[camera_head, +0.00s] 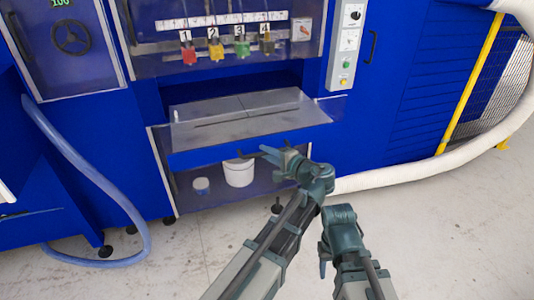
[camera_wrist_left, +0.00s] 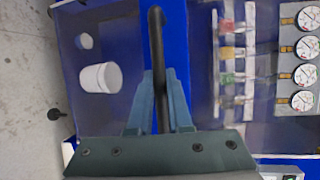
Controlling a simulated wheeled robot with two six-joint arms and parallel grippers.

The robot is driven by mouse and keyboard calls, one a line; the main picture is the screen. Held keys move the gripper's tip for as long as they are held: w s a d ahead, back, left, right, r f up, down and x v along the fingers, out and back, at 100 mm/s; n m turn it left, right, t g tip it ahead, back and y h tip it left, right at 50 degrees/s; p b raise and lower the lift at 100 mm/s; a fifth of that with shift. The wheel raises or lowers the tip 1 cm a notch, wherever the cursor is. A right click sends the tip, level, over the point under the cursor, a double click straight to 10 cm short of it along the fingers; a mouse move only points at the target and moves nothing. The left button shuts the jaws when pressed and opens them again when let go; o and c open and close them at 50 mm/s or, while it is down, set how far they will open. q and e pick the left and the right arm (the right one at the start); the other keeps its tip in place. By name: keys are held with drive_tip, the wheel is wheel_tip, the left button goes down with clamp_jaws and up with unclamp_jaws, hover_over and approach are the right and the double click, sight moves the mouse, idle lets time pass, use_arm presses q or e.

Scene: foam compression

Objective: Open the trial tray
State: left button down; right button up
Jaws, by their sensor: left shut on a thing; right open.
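The trial tray (camera_head: 215,133) is a flat grey tray with a blue front, jutting from an opening in the blue machine below the numbered valves. Its dark bar handle (camera_wrist_left: 156,40) stands between the two fingers of my left gripper (camera_wrist_left: 158,85) in the left wrist view. In the head view my left gripper (camera_head: 268,151) is at the tray's front edge, shut on the handle, and the wrist hides part of the front. My right gripper (camera_head: 323,266) is lower right, apart from the tray, and is open; its fingers are hard to make out.
A white bucket (camera_head: 239,173) and a small white tub (camera_head: 201,186) sit behind a clear panel under the tray. A blue hose (camera_head: 95,185) hangs at left. A white hose (camera_head: 420,172) runs along the floor at right. The floor in front is clear.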

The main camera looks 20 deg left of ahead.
use_arm(q)
drive_tip(key=c, duration=0.8)
unclamp_jaws()
drive_tip(key=shift+c, duration=0.2)
